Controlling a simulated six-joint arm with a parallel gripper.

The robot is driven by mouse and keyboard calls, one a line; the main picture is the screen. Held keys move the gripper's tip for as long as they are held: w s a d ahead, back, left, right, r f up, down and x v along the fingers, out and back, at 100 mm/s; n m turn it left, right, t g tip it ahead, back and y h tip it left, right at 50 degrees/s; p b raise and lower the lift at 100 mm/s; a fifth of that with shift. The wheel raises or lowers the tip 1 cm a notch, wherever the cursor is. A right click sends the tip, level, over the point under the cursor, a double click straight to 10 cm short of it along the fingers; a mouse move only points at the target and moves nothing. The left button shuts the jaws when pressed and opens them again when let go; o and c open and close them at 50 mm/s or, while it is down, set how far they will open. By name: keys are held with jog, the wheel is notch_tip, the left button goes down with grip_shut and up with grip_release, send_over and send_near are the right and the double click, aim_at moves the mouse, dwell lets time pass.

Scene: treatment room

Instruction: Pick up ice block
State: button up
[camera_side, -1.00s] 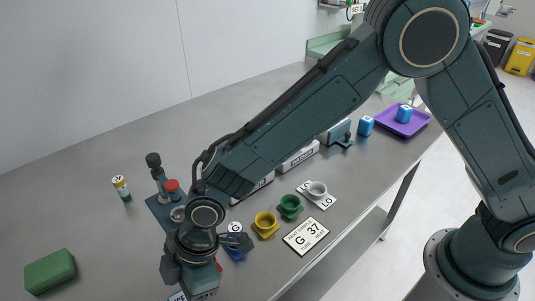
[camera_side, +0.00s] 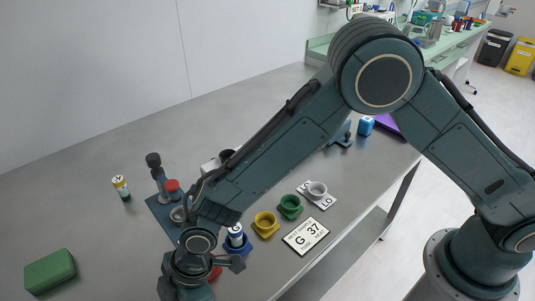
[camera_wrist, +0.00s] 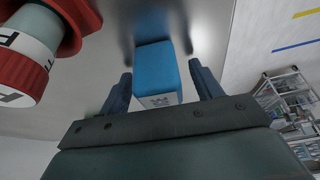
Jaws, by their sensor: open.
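A blue block with a white, dark-marked end, which looks like the ice block (camera_wrist: 156,70), lies on the grey table in the wrist view. My gripper (camera_wrist: 160,78) is open, with one finger on each side of the block and a gap showing at both sides. I cannot tell how far the fingertips reach along it. In the side view my gripper (camera_side: 188,285) is low at the bottom edge, and its fingertips and this block are hidden or out of frame. Another blue block (camera_side: 366,125) stands at the far end of the table.
A red holder (camera_wrist: 75,22) with a labelled tube is close at left in the wrist view. Yellow (camera_side: 265,225) and green (camera_side: 290,207) cups and a sign (camera_side: 306,236) stand right of my gripper. A green box (camera_side: 50,271) is at left. Open table lies between.

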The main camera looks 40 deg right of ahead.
jog(key=shift+c, duration=0.5)
jog(key=c, duration=1)
jog(key=shift+r, duration=0.15)
notch_tip(320, 180, up, 20)
jog(key=shift+f, duration=0.1)
dwell(0.4)
